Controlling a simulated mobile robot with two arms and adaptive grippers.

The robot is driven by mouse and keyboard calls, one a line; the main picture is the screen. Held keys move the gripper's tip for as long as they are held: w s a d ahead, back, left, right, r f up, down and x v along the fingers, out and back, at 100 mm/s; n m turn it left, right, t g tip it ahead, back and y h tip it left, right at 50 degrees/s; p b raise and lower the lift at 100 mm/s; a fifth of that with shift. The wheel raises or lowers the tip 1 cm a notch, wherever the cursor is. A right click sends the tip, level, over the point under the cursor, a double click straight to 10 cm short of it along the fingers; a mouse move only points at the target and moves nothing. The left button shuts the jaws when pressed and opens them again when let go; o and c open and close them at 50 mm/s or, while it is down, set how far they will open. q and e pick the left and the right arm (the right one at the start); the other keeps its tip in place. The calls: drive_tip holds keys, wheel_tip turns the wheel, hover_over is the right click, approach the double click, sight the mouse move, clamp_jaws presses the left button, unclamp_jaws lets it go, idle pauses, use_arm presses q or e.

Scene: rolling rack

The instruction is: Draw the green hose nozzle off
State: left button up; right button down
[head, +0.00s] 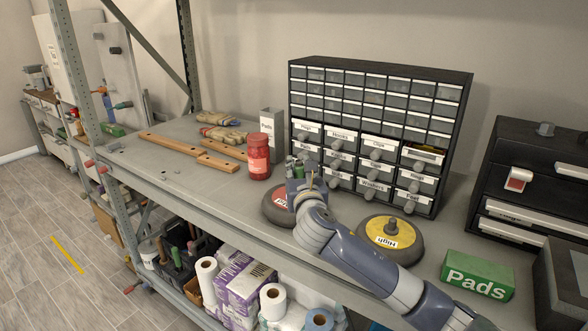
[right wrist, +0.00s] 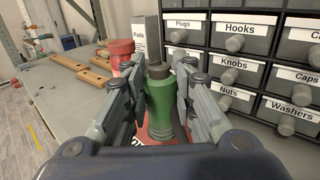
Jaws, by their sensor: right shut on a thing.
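The green hose nozzle (right wrist: 161,108) stands roughly upright between the fingers of my right gripper (right wrist: 161,85) in the right wrist view. It has a dark cap and a wider lower body. The right gripper is shut on it, with a finger on each side. In the head view the right gripper (head: 299,170) is over the shelf, in front of the drawer cabinet and above the red-labelled disc (head: 273,207). The nozzle is mostly hidden by the gripper there. Whether its base touches the disc is hidden. My left gripper is not in view.
A small-drawer cabinet (head: 436,173) stands close behind the gripper. A red jar (head: 259,158) and a grey holder (head: 278,127) are to the left. A yellow-labelled disc (head: 364,252) and a green Pads box (head: 478,274) are to the right. The shelf's left part holds wooden bars and gloves.

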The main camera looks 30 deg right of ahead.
drive_tip(key=s+d+r+b+v, duration=0.1)
drive_tip(key=d+v, duration=0.1)
drive_tip(key=v, duration=0.9)
drive_tip(key=shift+s+b, duration=0.15)
drive_tip(key=shift+b, duration=0.2)
drive_tip(key=shift+d+r, duration=0.1)
drive_tip(key=shift+r, duration=0.05)
drive_tip(key=shift+r+p, duration=1.45)
drive_tip(key=shift+p, duration=0.65)
